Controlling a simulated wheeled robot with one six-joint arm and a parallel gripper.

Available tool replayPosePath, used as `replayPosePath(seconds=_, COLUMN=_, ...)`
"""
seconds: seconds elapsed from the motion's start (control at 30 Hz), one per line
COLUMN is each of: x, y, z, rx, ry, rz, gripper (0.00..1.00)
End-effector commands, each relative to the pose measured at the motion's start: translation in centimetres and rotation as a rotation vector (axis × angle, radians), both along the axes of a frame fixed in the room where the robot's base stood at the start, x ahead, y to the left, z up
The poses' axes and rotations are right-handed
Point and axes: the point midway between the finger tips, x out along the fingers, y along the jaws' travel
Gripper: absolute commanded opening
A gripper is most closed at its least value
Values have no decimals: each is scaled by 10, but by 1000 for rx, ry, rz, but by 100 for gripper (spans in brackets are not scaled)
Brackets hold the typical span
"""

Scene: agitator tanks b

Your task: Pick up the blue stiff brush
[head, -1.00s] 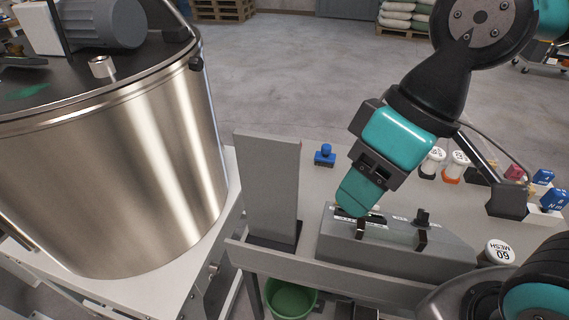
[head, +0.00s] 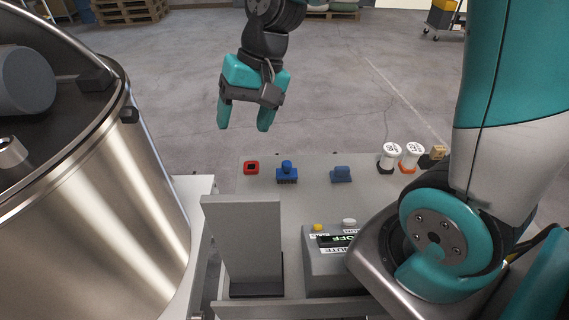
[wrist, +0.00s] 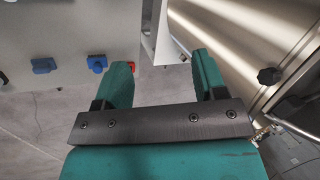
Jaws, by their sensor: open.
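The blue brush (head: 287,175) stands on the grey table with its round knob up and dark bristles below. It appears to be the blue block with a raised knob in the wrist view (wrist: 97,63), just left of a finger. My gripper (head: 244,128) is open and empty. It hangs with its fingers down, up and to the left of the brush in the head view, clear of it. In the wrist view, nothing is between the fingers (wrist: 162,63). A second blue block (head: 341,174) stands to the right of the brush; its kind is unclear.
A small red item (head: 251,167) lies left of the brush. White-topped jars (head: 390,155) stand at the right. An upright grey plate (head: 241,238) and a control box (head: 325,262) stand at the near side. A steel tank (head: 120,200) fills the left.

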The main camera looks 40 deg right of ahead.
Motion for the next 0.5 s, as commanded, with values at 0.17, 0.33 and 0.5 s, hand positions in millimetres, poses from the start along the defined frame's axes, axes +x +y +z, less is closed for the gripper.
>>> replayPosePath(seconds=0.17, x=84, y=-93, z=-36, rx=37, ry=211, rz=-615, gripper=65)
replayPosePath(seconds=0.33, x=113, y=-182, z=-97, rx=85, ry=381, rz=-1120, gripper=65)
replayPosePath(seconds=0.5, x=111, y=-237, z=-144, rx=124, ry=490, rz=-1439, gripper=65)
